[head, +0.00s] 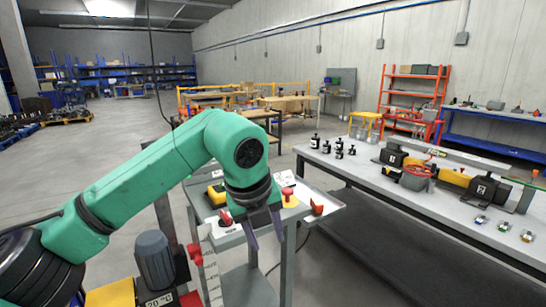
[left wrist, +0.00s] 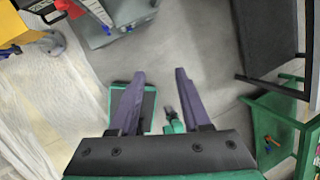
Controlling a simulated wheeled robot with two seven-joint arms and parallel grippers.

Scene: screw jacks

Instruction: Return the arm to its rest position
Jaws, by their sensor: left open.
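My left arm (head: 142,180) is green and reaches in from the left in the head view, bent over at its elbow. My left gripper (head: 266,240) points down in front of the grey cart (head: 327,207), with its two purple fingers apart. In the left wrist view the same gripper (left wrist: 159,76) is open, with nothing between its fingers and grey floor beyond. The arm hides part of the cart. My right gripper is in neither view.
The cart carries small red and yellow items, including a red-topped piece (head: 289,197). A long grey workbench (head: 400,193) at the right holds several small black pieces (head: 339,148) and yellow-and-black machinery (head: 454,175). A grey motor-like cylinder (head: 154,260) stands below the arm.

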